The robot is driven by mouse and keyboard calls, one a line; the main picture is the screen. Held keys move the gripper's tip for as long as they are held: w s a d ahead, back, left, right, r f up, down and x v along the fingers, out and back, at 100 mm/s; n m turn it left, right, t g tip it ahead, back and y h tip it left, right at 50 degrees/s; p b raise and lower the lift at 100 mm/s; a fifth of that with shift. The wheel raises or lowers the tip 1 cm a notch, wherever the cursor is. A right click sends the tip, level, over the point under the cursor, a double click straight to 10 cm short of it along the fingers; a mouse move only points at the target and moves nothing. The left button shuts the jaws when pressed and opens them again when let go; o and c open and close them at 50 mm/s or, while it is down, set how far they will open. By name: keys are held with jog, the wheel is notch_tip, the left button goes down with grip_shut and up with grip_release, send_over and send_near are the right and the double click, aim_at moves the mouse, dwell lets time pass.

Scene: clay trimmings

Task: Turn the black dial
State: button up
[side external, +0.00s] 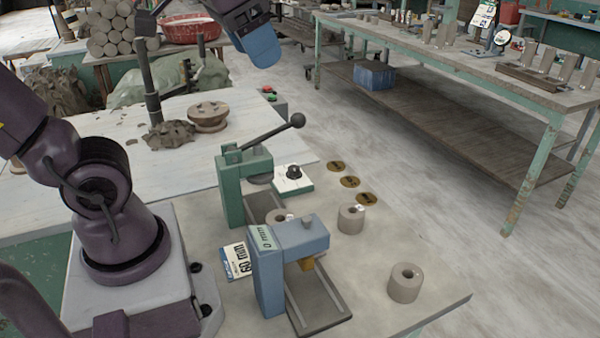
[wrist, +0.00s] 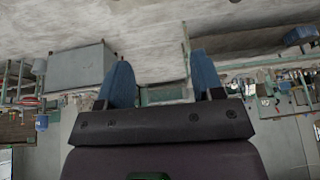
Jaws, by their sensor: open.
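My gripper (side external: 262,50) is high above and behind the dial, near the top of that view, with a blue finger showing. In the wrist view my gripper (wrist: 163,80) shows two blue fingers spread wide apart with nothing between them. The fingers point out across the room, and I cannot make out the dial in the wrist view.
A green lever press (side external: 235,185) stands left of the dial, its black-knobbed handle (side external: 298,121) rising above it. A blue gauge stand (side external: 268,270) is in front. Clay cylinders (side external: 351,219) and (side external: 405,283) stand to the right. Brass discs (side external: 349,181) lie beside the dial box.

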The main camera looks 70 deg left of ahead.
jog(key=w+a+r+g, duration=0.2)
jog(key=w+a+r, duration=0.1)
jog(key=w+a, duration=0.3)
jog(key=n+g, duration=0.3)
send_over(294, 167)
notch_tip(294, 167, down, 5)
jog(key=shift+h, duration=0.3)
notch_tip(294, 167, down, 38)
jog(key=shift+r, duration=0.1)
jog(key=c, duration=0.9)
